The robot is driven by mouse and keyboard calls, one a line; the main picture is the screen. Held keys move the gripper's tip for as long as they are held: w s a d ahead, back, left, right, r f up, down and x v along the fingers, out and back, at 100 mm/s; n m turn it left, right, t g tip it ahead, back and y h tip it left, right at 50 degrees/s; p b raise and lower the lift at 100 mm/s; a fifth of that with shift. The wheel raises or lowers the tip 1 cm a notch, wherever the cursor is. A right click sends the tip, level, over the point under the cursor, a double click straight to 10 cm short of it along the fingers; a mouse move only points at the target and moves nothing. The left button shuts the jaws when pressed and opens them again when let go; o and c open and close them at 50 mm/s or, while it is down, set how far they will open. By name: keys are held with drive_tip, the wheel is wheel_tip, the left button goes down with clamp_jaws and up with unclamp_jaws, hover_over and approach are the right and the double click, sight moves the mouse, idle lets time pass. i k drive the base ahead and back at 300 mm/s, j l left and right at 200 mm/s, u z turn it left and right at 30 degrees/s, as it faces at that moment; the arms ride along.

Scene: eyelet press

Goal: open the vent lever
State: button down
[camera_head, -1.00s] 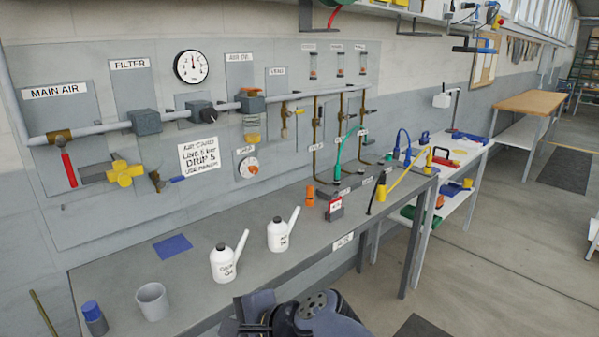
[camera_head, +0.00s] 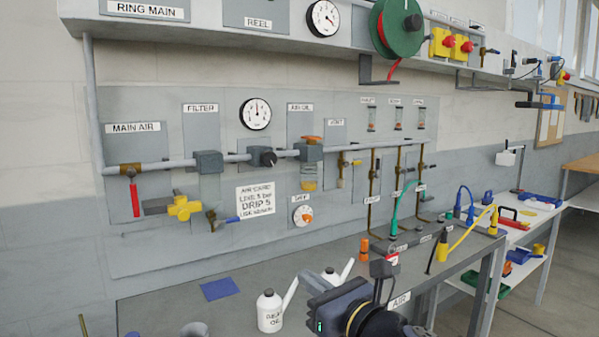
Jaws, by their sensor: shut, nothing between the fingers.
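My gripper (camera_head: 318,284) shows at the bottom centre, dark and partly seen against the bench. It is shut and empty, low in front of the panel and well apart from the lever. Its fingertips are hard to make out.
The bench (camera_head: 190,305) holds a white oil can (camera_head: 270,311), another can partly behind my arm, a blue cloth (camera_head: 220,289) and an orange bottle (camera_head: 364,250). Brass pipes (camera_head: 374,195) rise right of the vent valve. A shelf with a green reel (camera_head: 397,28) overhangs the panel.

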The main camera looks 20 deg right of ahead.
sight(346, 163)
drive_tip(key=i+l, duration=0.85)
drive_tip(key=l, duration=0.2)
drive_tip(key=i+l+z, duration=0.15)
drive_tip(key=i+l, duration=0.75)
drive_tip(key=l, duration=0.15)
